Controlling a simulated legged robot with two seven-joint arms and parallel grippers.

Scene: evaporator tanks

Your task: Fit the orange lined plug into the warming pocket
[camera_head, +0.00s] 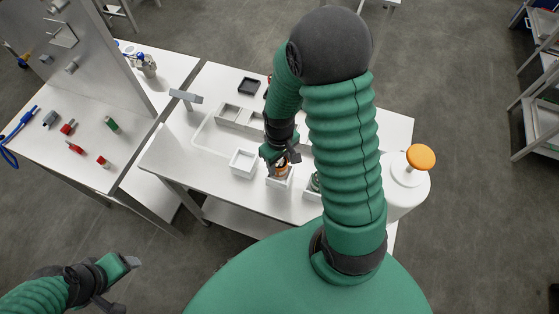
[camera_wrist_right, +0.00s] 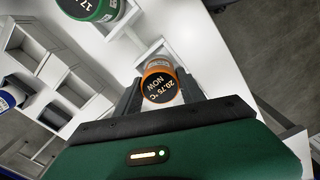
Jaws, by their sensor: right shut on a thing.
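The orange lined plug (camera_wrist_right: 160,84) has a black top reading "20.75 °C NOW" and an orange ring. My right gripper (camera_head: 284,163) is shut on it, with a dark finger on each side in the wrist view. In the head view the plug (camera_head: 282,171) is at a small white square pocket (camera_head: 279,182) near the table's front edge. Whether it is inside or just above, and whether this is the warming pocket, I cannot tell. My left gripper (camera_head: 124,278) is low at the left, away from the table; its jaw gap is unclear.
A green-ringed plug (camera_wrist_right: 92,8) stands close by. An empty white square tray (camera_head: 243,162) is left of the held plug, with a compartment box (camera_head: 240,117) behind. A white drum with an orange knob (camera_head: 421,157) is at the right. A side table (camera_head: 88,140) holds small parts.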

